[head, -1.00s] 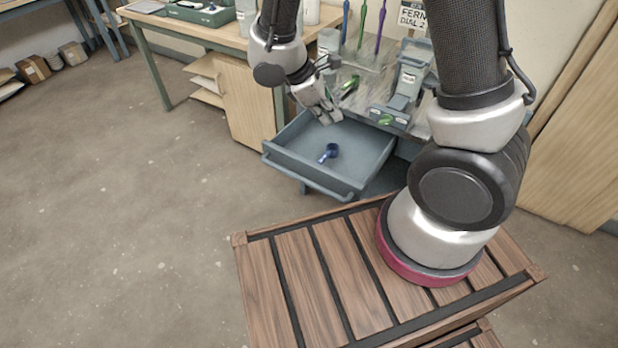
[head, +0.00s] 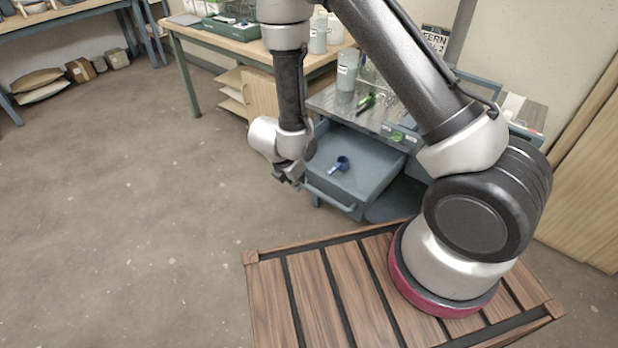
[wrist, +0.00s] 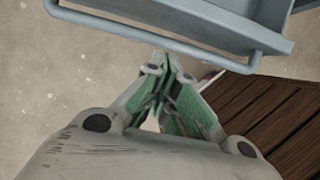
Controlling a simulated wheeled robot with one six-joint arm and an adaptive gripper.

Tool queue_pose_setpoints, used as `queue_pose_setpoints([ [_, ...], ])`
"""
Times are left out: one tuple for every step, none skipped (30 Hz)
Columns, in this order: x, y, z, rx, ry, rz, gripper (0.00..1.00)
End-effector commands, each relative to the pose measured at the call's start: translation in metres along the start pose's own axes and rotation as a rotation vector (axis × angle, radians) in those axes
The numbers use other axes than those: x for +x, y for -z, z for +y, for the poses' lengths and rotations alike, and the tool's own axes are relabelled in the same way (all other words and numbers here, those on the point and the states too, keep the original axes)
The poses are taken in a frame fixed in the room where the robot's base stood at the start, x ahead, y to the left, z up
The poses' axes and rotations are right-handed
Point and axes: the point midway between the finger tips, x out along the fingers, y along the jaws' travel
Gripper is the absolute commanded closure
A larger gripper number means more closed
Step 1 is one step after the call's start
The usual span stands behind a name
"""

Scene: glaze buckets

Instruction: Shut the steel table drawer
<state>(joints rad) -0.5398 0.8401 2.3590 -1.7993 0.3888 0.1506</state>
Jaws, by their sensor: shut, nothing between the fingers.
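The steel table's drawer (head: 362,176) is grey-blue and stands pulled out, with a blue scoop-like item (head: 339,164) lying inside. Its bar handle (head: 331,199) runs along the front; part of the drawer's left side is hidden behind my wrist. The steel table (head: 347,108) stands behind it. My gripper (head: 291,183) is shut and empty, just left of the drawer's front end. In the wrist view, the closed fingers (wrist: 163,75) point toward the drawer handle (wrist: 160,38), with a small gap seen between them.
My wooden slatted base is at the bottom. A wooden workbench (head: 215,33) with bottles stands behind left. Wooden boards (head: 590,180) lean at the right. The floor (head: 150,200) on the left is clear.

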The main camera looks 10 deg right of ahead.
Motion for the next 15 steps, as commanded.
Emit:
queue_pose_setpoints([
  [0.012, -0.001, -0.001, 0.001, 0.005, 0.000, 1.00],
  [0.018, -0.001, -0.001, 0.000, 0.005, 0.000, 1.00],
  [0.026, 0.000, -0.001, 0.000, 0.004, 0.001, 1.00],
  [0.029, -0.003, -0.001, 0.003, 0.002, 0.001, 1.00],
  [0.029, -0.010, 0.000, 0.006, 0.001, 0.000, 1.00],
  [0.031, -0.016, 0.000, 0.006, 0.001, 0.000, 1.00],
  [0.032, -0.020, 0.000, 0.005, 0.000, 0.000, 1.00],
  [0.034, -0.023, 0.000, 0.003, 0.000, 0.000, 1.00],
  [0.035, -0.027, 0.000, 0.004, 0.000, 0.000, 1.00],
  [0.036, -0.029, 0.000, 0.003, 0.000, 0.000, 1.00],
  [0.037, -0.032, 0.000, 0.003, 0.000, 0.000, 1.00],
  [0.038, -0.034, 0.000, 0.003, 0.000, 0.000, 1.00],
  [0.038, -0.035, 0.000, 0.002, 0.000, 0.000, 1.00],
  [0.039, -0.036, 0.000, 0.002, 0.000, 0.000, 1.00],
  [0.039, -0.037, 0.000, 0.001, 0.000, 0.000, 1.00],
])
